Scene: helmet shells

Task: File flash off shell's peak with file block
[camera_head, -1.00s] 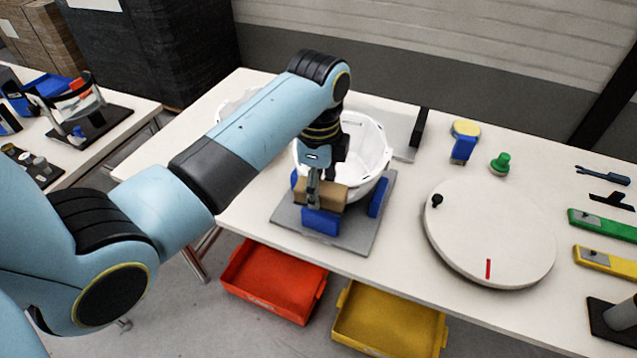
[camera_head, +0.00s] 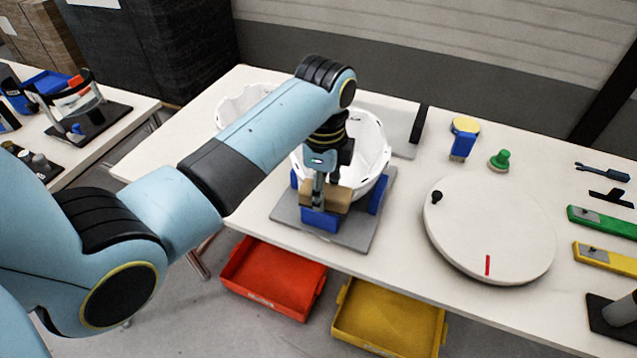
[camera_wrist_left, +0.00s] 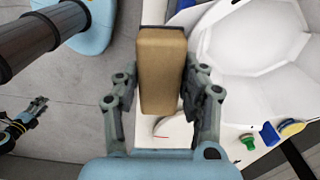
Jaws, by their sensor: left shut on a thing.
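A white helmet shell (camera_head: 372,150) sits open side up in a grey fixture (camera_head: 354,232) with blue pads (camera_head: 320,220). My left gripper (camera_head: 318,190) is shut on the tan file block (camera_head: 337,199) at the shell's near rim, above the front blue pad. The left wrist view shows the block (camera_wrist_left: 161,70) between the two fingers, beside the shell (camera_wrist_left: 255,50). Whether the block touches the peak cannot be told; flash is not distinguishable. My right gripper (camera_wrist_left: 38,108) shows small at the left of the left wrist view, apart from the shell; its jaws are unclear.
A second white shell (camera_head: 232,106) is partly behind my left arm. A round white turntable (camera_head: 490,235) stands to the right, with a blue-and-yellow tool (camera_head: 462,145) and green knob (camera_head: 499,161) behind it. Red (camera_head: 272,280) and yellow (camera_head: 388,322) bins sit below the table's front edge.

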